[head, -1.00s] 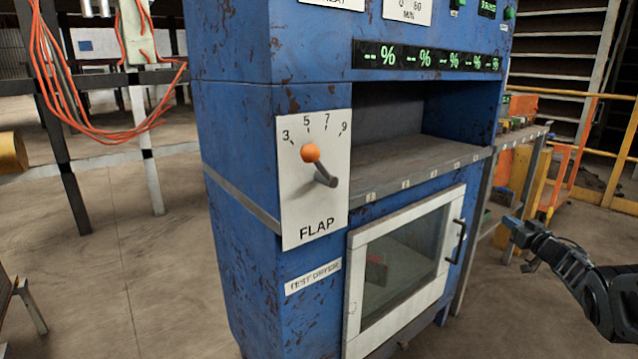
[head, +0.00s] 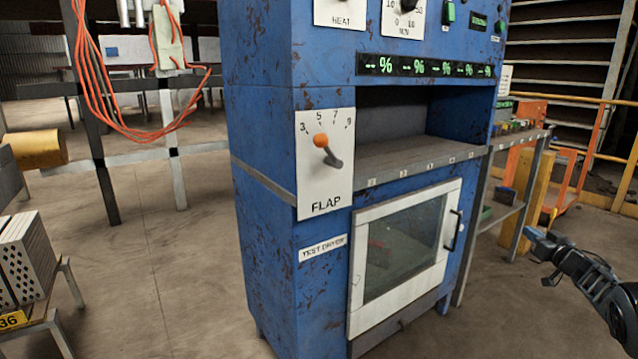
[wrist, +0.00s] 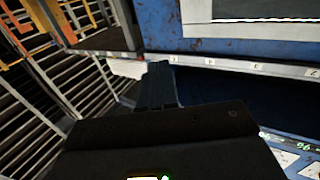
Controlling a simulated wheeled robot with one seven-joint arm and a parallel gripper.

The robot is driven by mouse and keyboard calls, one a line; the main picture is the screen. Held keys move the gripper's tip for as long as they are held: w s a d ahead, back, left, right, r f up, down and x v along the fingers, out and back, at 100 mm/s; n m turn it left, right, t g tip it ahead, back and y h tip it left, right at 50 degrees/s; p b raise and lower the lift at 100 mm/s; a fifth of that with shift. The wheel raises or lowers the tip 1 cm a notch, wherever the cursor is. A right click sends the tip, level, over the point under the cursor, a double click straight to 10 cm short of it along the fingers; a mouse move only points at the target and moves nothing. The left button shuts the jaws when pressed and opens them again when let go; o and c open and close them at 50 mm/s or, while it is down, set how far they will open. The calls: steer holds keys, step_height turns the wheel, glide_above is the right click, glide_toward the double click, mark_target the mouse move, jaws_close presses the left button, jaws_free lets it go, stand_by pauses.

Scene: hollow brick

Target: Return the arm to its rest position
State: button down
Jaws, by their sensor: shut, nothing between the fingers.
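My gripper (head: 541,243) is at the right of the head view, shut and empty, in front of the work table beside the blue test dryer (head: 267,180). It is apart from the dryer. My gripper also shows in the wrist view (wrist: 160,75), with its fingers together. The dryer's flap lever has an orange knob (head: 320,140) on a white plate (head: 325,185) marked 3, 5, 7, 9. The knob sits below the 5. The dryer's glazed door (head: 355,300) is closed, with a dark handle on its right side.
A work table (head: 525,150) with small items stands right of the dryer, near orange and yellow railings (head: 585,150). Perforated bricks (head: 25,255) lie on a low stand at the left. Orange cables (head: 90,80) hang at the upper left. Open floor (head: 170,270) lies between.

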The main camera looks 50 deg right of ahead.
steer(key=w+a+f+t+y, duration=0.1)
steer(key=w+a+f, duration=0.3)
steer(key=w+a, duration=0.4)
steer(key=w+a+f+n+t, duration=0.1)
steer(key=w+a+f, duration=0.2)
steer(key=w+a, duration=0.45)
steer(key=w+a+f+t+y, duration=0.1)
steer(key=w+a+f, duration=0.3)
steer(key=w+a, duration=0.4)
steer(key=w+a+f+t+y, duration=0.1)
steer(key=w+a+f, duration=0.15)
steer(key=a, duration=1.25)
steer(key=w+a+f+y, duration=0.1)
steer(key=w+a+f, duration=0.15)
steer(key=a, duration=1.35)
steer(key=s+a+r+n+y, duration=0.1)
steer(key=s+a+r+y, duration=0.1)
steer(key=s+a, duration=0.65)
steer(key=s+a+r+n+y, duration=0.2)
steer(key=s+a, duration=0.4)
steer(key=a, duration=0.6)
steer(key=s+a+r+n+g+y, duration=0.1)
steer(key=s+a+r+n+y, duration=0.2)
steer(key=s+r, duration=0.5)
steer(key=s+a+r+n+g+y, duration=0.1)
steer(key=s+a+r+n+y, duration=0.1)
steer(key=s+r, duration=0.6)
step_height(320, 180, up, 14)
steer(key=p, duration=1.3)
steer(key=shift+p, duration=0.35)
